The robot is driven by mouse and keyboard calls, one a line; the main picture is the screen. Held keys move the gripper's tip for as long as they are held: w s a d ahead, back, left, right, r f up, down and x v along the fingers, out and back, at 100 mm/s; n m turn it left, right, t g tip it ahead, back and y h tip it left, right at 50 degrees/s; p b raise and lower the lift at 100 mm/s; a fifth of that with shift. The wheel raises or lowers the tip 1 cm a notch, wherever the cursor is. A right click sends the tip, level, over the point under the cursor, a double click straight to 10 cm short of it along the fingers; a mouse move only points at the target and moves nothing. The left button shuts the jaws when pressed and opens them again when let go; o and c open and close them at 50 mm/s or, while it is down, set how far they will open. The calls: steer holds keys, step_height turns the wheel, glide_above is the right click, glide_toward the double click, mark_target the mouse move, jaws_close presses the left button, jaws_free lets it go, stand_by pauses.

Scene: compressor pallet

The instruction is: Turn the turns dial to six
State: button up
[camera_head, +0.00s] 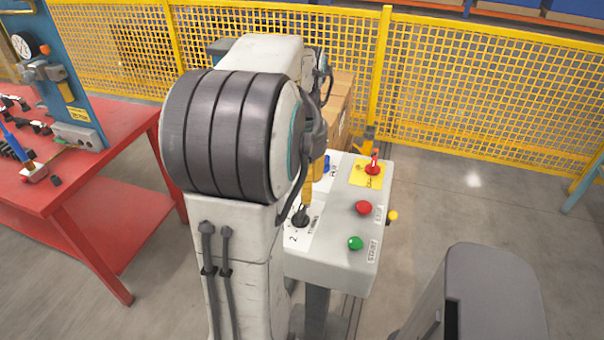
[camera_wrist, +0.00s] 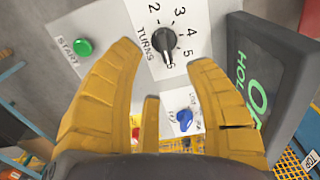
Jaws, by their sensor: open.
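The turns dial (camera_wrist: 166,42) is a black knob on a white plate, with numbers around it and the word TURNS beside it. In the wrist view its pointer end is toward the 6 mark at the plate's lower edge. The dial (camera_head: 300,218) is also partly visible in the head view, beside my arm. My gripper (camera_wrist: 165,56) is open, with yellow fingers on both sides of the dial in the wrist view and a third finger below. In the head view only part of the yellow fingers (camera_head: 309,190) shows above the dial. I cannot tell whether they touch it.
The grey control box carries a green START button (camera_head: 355,243), a red button (camera_head: 363,207), a red switch (camera_head: 373,166) on a yellow plate and a blue knob (camera_wrist: 184,120). A dark panel (camera_wrist: 235,75) stands beside it. A red table (camera_head: 110,220) is left; yellow fencing (camera_head: 470,85) stands behind.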

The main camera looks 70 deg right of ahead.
mark_target(300, 216)
steer(key=shift+r, duration=1.1)
steer(key=shift+w+d+f+n+h, duration=0.1)
steer(key=shift+d+f+n+h, duration=0.35)
steer(key=shift+d+f, duration=0.45)
steer(key=shift+n, duration=0.25)
steer(key=a+f, duration=0.3)
steer(key=shift+a+f, duration=0.2)
steer(key=w+a+n+t, duration=0.1)
steer(key=w+a+n, duration=0.3)
steer(key=a, duration=0.6)
steer(key=w+a+r+n+t, duration=0.1)
steer(key=w+a+n, duration=0.3)
steer(key=a+n, duration=0.3)
steer(key=w+a+n+t, duration=0.2)
steer(key=w+a+n, duration=0.3)
steer(key=a, duration=0.8)
steer(key=shift+a+r+n+y, duration=0.15)
steer(key=shift+r+n+y, duration=0.15)
steer(key=shift+y, duration=0.15)
